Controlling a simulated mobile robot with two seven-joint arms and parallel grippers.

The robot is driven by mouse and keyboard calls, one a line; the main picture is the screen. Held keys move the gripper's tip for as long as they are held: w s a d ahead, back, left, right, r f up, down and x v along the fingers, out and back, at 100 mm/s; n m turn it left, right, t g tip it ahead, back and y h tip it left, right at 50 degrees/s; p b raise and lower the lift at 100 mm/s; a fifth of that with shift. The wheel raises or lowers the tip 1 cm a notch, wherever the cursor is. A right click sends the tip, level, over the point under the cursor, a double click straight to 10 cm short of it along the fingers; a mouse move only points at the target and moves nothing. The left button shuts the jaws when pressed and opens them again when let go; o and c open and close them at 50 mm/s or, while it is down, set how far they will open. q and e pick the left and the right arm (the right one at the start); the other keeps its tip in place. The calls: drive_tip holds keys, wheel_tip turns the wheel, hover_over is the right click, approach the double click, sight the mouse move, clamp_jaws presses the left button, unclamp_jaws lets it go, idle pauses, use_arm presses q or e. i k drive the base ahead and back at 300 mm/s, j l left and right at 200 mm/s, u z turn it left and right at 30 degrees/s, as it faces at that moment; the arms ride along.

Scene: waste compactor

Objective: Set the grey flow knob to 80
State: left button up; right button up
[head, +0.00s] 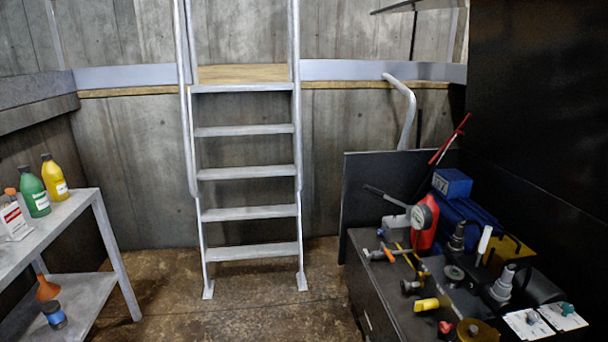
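Two small white plates with knobs lie at the front right corner of the dark bench (378,290). The left plate (518,322) carries a small greyish knob (532,318), which looks like the grey flow knob. The right plate (575,320) carries a teal knob (566,308). The markings are too small to read, so I cannot tell the knob's setting. Neither of my grippers is in view.
Tools, valves and a red device with a round gauge (420,216) crowd the bench. A dark wall rises along its right side. A metal ladder (247,172) stands behind open floor. A grey shelf (62,228) with bottles is at left.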

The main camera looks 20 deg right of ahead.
sight(533, 317)
drive_tip(key=i+z, duration=0.3)
drive_tip(key=z, duration=0.15)
drive_tip(key=i+j+z, duration=0.15)
drive_tip(key=i+z, duration=0.25)
drive_tip(key=i+j+z, duration=0.2)
drive_tip(key=z, duration=0.25)
drive_tip(key=i+j+z, duration=0.2)
drive_tip(key=z, duration=0.25)
drive_tip(key=i+j+z, duration=0.1)
drive_tip(key=z, duration=0.35)
drive_tip(key=i+j+z, duration=0.1)
drive_tip(key=j+z, duration=0.5)
drive_tip(key=z, duration=0.25)
drive_tip(key=j+z, duration=0.4)
drive_tip(key=i+l, duration=0.05)
drive_tip(key=l, duration=0.05)
